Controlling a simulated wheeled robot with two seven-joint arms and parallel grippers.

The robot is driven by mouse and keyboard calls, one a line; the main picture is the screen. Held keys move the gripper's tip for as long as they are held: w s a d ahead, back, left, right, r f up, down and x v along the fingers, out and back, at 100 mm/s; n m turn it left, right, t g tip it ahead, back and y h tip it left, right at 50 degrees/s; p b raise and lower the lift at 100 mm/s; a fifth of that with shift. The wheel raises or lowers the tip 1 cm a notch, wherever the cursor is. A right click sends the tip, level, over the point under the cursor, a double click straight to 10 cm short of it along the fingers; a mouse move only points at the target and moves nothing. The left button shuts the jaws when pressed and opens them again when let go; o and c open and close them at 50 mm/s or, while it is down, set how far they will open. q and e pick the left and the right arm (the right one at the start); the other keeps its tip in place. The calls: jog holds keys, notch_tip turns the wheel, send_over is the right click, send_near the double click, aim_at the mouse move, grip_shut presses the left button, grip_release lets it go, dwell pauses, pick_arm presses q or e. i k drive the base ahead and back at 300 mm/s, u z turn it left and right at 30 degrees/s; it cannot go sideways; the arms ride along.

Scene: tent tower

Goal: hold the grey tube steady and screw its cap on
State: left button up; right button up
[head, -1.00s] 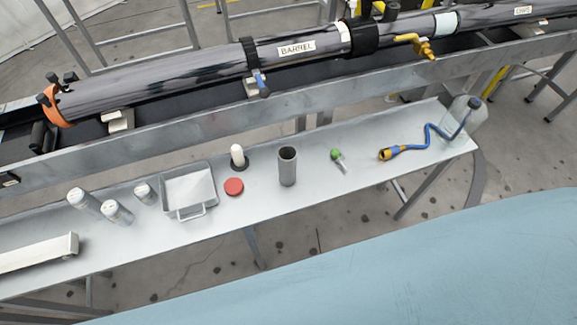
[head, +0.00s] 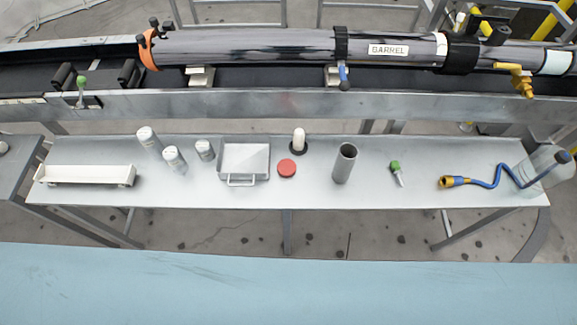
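The grey tube (head: 344,164) stands upright on the metal table, right of the middle, with its dark open end up. A round red cap (head: 287,168) lies flat on the table to the left of the tube, apart from it. Neither of my grippers shows in the head view.
On the metal table (head: 320,197) stand a metal tray (head: 262,160), a white-tipped piece on a dark base (head: 299,140), several grey canisters (head: 174,160), a white trough (head: 85,175), a green-topped item (head: 396,172), a blue hose (head: 485,182) and a clear jug (head: 545,168). The long barrel (head: 250,46) runs behind.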

aim_at(344, 166)
jog(key=z, duration=2.4)
jog(key=k, duration=0.95)
jog(key=u, duration=0.8)
